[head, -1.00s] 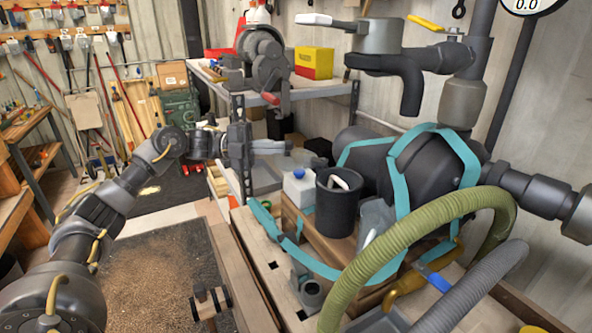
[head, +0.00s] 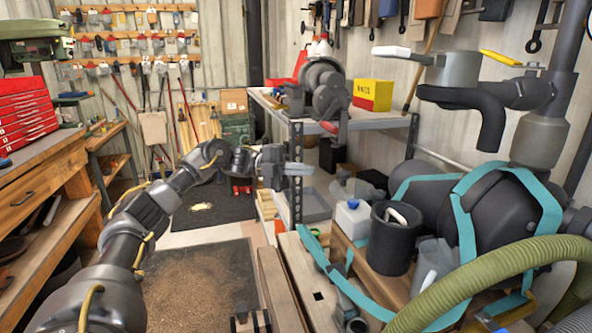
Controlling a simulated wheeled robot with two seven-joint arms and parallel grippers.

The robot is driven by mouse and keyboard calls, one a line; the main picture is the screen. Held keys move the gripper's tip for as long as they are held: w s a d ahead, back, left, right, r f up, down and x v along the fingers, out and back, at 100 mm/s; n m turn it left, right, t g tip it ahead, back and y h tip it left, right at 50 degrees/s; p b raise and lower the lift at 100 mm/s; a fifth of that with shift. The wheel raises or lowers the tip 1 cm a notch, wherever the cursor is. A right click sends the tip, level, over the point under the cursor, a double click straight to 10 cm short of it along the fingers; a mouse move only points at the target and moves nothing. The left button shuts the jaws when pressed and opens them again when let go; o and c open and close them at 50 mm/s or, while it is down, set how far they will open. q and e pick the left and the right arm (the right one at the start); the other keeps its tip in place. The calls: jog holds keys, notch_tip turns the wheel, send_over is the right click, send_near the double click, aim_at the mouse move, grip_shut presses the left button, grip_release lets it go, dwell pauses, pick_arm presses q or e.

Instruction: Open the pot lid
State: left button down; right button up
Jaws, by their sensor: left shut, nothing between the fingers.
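No pot with a clear lid can be made out for certain. A black open-topped cylinder (head: 391,240) stands on the bench at the right, with a pale curved piece inside it. A grey pot-like vessel (head: 455,70) with a white handle sits high at the right on dark pipework. My left gripper (head: 298,169) is shut and empty, in front of the metal shelf and left of the black cylinder, apart from both vessels. My right gripper is not in view.
A white box with a blue cap (head: 352,220) stands beside the black cylinder. Teal straps and a green hose (head: 490,275) cross the right side. A metal shelf (head: 380,122) stands behind. A red tool chest (head: 22,112) is at the left. The floor ahead shows free room.

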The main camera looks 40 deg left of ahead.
pick_arm(q)
jog(key=shift+w+a, duration=0.15)
jog(key=shift+a, duration=0.55)
jog(key=shift+w+a, duration=0.1)
jog(key=shift+a, duration=0.55)
